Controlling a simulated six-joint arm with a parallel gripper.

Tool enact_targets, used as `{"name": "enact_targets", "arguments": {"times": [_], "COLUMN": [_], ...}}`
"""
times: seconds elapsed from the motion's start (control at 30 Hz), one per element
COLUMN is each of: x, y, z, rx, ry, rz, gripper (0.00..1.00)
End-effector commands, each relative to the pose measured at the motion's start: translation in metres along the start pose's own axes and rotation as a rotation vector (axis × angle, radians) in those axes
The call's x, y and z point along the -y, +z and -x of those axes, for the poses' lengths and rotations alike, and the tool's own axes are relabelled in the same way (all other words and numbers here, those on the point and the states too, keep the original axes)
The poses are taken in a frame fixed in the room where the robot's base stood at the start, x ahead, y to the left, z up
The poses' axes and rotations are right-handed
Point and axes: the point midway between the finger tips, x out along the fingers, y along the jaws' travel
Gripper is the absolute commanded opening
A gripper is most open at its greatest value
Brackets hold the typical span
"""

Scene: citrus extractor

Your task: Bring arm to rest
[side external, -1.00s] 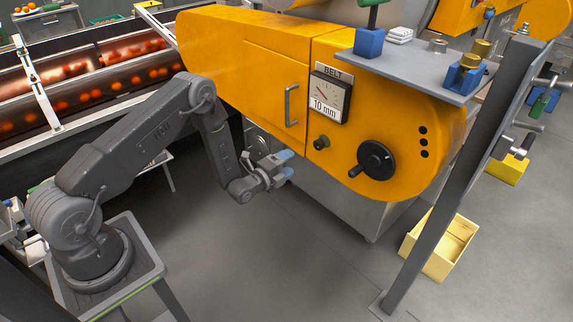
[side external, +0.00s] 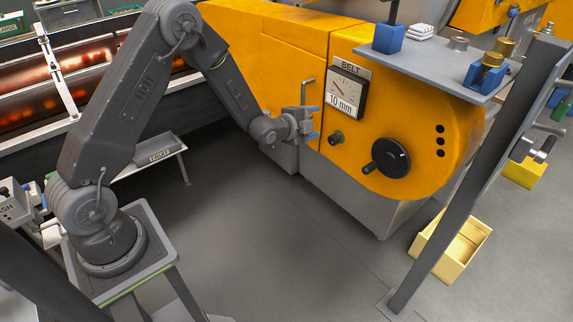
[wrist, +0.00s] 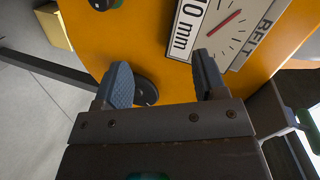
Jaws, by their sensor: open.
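My gripper (side external: 308,124) is open and empty in the side external view. It is in front of the orange machine housing (side external: 262,45), to the left of the BELT gauge (side external: 342,92), which reads 10 mm. In the wrist view my gripper (wrist: 162,82) shows two spread grey fingers with nothing between them. I cannot tell whether a fingertip touches the machine.
The hand wheel (side external: 387,160) and a small dark knob (side external: 336,138) stick out of the panel. A door handle (side external: 305,92) is just behind my gripper. A grey shelf (side external: 440,68) on a post (side external: 480,175) stands at right. A yellow crate (side external: 470,240) is on the floor. Open floor lies below.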

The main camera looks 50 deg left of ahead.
Motion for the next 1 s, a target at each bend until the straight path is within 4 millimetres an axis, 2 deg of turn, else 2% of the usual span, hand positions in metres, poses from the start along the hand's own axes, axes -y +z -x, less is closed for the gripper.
{"name": "enact_targets", "arguments": {"times": [0.03, 0.2, 0.37, 0.5, 0.73, 0.9, 1.0], "x": [0.02, 0.061, 0.086, 0.099, 0.097, 0.082, 0.071], "y": [-0.011, -0.038, -0.06, -0.077, -0.095, -0.102, -0.102], "z": [0.01, 0.053, 0.107, 0.163, 0.264, 0.336, 0.367], "rx": [0.013, 0.092, 0.18, 0.264, 0.42, 0.54, 0.6], "ry": [0.021, 0.127, 0.218, 0.288, 0.399, 0.469, 0.5], "rz": [0.045, 0.23, 0.412, 0.575, 0.839, 1.011, 1.082], "gripper": [0.65, 0.65, 0.65, 0.65, 0.65, 0.65, 0.65]}}
